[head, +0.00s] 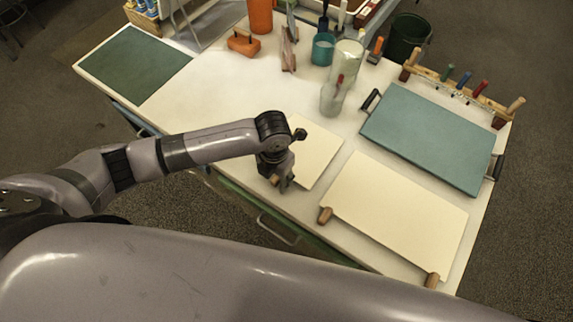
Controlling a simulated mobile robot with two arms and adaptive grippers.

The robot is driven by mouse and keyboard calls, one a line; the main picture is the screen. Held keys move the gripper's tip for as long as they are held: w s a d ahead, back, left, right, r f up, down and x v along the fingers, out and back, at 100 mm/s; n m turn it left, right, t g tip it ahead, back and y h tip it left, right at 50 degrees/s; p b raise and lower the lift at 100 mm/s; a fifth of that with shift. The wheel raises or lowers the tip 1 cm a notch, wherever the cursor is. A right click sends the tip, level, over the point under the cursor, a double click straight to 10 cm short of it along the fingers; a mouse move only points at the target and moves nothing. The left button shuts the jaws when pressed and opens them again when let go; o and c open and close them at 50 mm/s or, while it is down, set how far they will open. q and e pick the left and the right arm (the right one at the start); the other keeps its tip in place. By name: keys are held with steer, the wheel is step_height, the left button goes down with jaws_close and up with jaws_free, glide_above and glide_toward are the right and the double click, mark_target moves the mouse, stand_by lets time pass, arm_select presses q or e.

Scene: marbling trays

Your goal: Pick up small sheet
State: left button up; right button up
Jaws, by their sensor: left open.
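The small sheet (318,150) is a cream rectangle lying flat near the front edge of the white table, in the middle of the head view. My left gripper (283,184) is open and points down at the sheet's left front edge. The gripper and wrist cover part of the sheet's left side. I cannot tell whether the fingers touch the sheet. My right gripper is not in view.
A larger cream board (398,212) with wooden handles lies to the right. Behind it is a teal tray (430,135) with black handles. Glass jars (335,97) stand behind the small sheet. A green mat (135,65) lies far left. The table (205,95) is clear left of the jars.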

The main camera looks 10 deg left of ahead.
arm_select(q)
steer(key=shift+c, duration=0.4)
steer(key=c, duration=0.8)
steer(key=shift+r, duration=0.1)
